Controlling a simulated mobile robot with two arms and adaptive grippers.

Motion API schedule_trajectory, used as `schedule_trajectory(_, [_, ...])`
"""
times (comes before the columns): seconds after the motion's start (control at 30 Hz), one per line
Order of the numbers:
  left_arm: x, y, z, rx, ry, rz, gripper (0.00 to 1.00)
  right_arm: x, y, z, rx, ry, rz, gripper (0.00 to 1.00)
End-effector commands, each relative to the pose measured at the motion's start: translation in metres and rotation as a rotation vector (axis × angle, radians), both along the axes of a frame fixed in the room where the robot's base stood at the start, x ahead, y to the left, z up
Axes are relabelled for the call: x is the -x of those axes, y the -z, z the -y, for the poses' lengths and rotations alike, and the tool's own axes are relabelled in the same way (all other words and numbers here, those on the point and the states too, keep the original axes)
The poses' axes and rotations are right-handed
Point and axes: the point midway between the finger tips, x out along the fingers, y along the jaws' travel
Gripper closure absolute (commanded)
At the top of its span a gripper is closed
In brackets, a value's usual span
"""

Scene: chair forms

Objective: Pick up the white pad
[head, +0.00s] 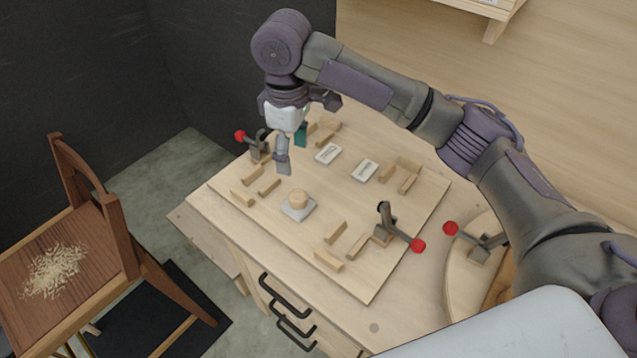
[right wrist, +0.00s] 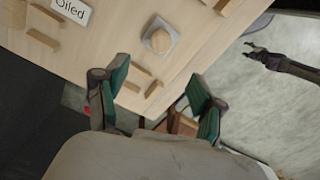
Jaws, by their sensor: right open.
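The white pad (head: 285,211) is a small pale square with a round wooden knob on top. It lies flat on the wooden board, left of the board's middle in the head view. It also shows at the top of the right wrist view (right wrist: 172,54). My right gripper (head: 291,147) hangs above the board, up from the pad in the picture and apart from it. In the right wrist view its teal-lined fingers (right wrist: 157,103) are spread with nothing between them. A dark purple arm end (right wrist: 258,54) at the right of that view looks like my left gripper, too small to read.
The board (head: 365,280) carries several wooden blocks, two white label plates (head: 328,154) (head: 365,170) and red-tipped clamps (head: 387,230) (head: 258,147) at its edges. A brown chair (head: 85,235) with shavings on its seat stands at the left. Dark drawer handles (head: 283,296) face the front.

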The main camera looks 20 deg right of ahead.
Motion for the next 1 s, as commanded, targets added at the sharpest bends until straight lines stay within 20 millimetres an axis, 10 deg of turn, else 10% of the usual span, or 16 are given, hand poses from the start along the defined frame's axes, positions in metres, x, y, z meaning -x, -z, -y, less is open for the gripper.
schedule_trajectory(1.0, [0.005, -0.026, -0.005, -0.007, -0.001, -0.007, 0.46, 0.004, 0.132, 0.005, 0.002, 0.000, -0.001, 0.31])
